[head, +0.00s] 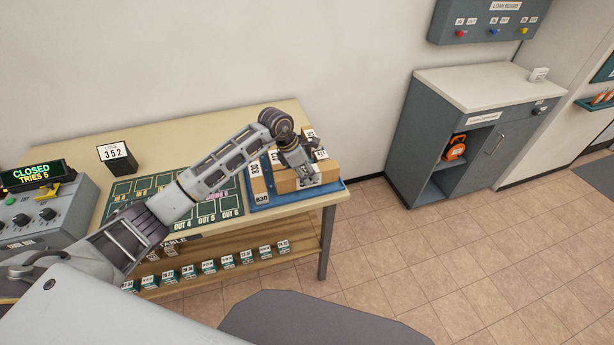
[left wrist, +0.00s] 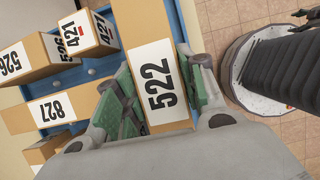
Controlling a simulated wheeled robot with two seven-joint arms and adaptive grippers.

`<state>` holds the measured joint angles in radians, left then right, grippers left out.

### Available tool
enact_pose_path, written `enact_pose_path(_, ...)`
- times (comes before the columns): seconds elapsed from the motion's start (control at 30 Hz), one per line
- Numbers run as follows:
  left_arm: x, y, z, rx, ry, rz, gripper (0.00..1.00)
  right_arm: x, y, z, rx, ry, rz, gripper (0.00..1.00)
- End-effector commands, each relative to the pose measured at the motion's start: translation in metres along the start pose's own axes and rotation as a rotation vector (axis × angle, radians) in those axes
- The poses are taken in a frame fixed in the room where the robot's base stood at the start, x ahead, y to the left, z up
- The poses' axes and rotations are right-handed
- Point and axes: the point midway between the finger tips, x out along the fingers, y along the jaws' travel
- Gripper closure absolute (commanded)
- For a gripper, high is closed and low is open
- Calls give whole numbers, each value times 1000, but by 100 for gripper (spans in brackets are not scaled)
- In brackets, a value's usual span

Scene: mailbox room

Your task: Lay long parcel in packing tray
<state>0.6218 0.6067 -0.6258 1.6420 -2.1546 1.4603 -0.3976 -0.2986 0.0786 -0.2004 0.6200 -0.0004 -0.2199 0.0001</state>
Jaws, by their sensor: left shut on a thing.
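The blue packing tray (head: 290,203) is at the right end of the table and holds several brown cardboard parcels. My left gripper (head: 302,178) is over the tray's front right part, pointing down. In the left wrist view its green-padded fingers (left wrist: 157,98) are shut on a long parcel labelled 522 (left wrist: 150,60). That parcel lies along the tray's edge; I cannot tell whether it touches the tray floor. Parcels labelled 827 (left wrist: 60,107), 526 (left wrist: 25,60) and 421 (left wrist: 100,30) are beside it.
The table (head: 90,182) has a dark green mat (head: 150,186) with marked OUT squares, a 352 sign block (head: 116,155) and a control box (head: 38,220) reading CLOSED. Small numbered blocks line the shelf below. A grey cabinet (head: 440,130) stands right, across open tiled floor.

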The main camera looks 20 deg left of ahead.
Motion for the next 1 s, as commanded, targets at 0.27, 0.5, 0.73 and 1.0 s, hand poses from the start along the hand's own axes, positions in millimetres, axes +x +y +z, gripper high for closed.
enact_pose_path(0.27, 19, 0, -7, 0, -2, 0, 97, -4, 7, 2, -3, -2, 7, 39)
enact_pose_path(0.5, 20, 0, -7, 1, -2, 1, 97, -4, 7, 2, -2, -3, 7, 39)
enact_pose_path(0.73, 22, 0, -9, 1, -2, 2, 97, 0, 3, 2, 0, -2, 3, 39)
enact_pose_path(1.0, 22, 0, -9, 1, -1, 1, 51, -1, -2, 0, 3, 0, -2, 39)
